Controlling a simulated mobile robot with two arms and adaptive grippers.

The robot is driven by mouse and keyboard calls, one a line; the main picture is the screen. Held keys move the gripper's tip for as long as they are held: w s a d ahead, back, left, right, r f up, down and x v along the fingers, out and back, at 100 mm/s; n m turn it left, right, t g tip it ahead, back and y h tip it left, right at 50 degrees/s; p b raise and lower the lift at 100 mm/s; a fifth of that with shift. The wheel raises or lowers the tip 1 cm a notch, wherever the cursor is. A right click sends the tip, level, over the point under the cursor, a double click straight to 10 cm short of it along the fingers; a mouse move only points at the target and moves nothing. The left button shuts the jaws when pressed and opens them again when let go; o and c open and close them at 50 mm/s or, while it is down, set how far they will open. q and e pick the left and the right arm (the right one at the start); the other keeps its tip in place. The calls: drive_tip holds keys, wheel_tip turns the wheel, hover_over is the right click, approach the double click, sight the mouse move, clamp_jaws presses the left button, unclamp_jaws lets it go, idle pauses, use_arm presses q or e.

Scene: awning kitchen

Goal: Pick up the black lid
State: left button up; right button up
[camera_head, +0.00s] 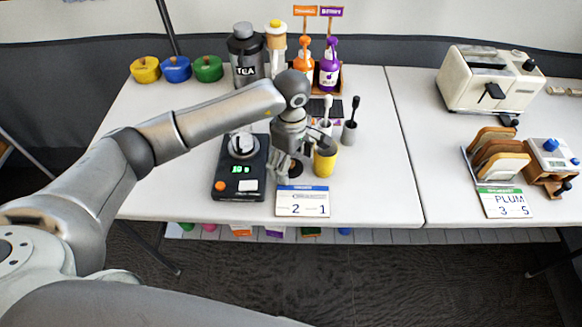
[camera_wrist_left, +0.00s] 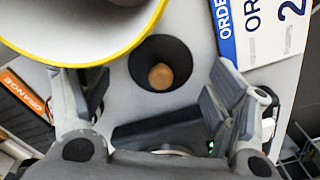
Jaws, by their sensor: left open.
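The black lid (camera_wrist_left: 178,53) lies on the white table and shows in the left wrist view as a dark disc with a round wooden knob. In the head view only part of the lid (camera_head: 295,169) shows, as a dark patch beside my fingers. My left gripper (camera_head: 283,168) points down over the lid, its fingers open and empty. In the left wrist view the fingers (camera_wrist_left: 150,92) stand on either side of the knob, and I cannot tell how high above it they are. My right gripper is not in view.
A yellow cup (camera_head: 325,163) stands close to the right of my gripper. A black scale (camera_head: 240,178) is on its left. An order card (camera_head: 303,201) lies in front. Bottles, a tea canister (camera_head: 246,58) and brush holders stand behind. The table's front left is clear.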

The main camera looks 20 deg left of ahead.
use_arm(q)
drive_tip(key=shift+c, duration=0.5)
drive_tip(key=shift+s, duration=0.1)
clamp_jaws()
drive_tip(key=shift+r, duration=0.1)
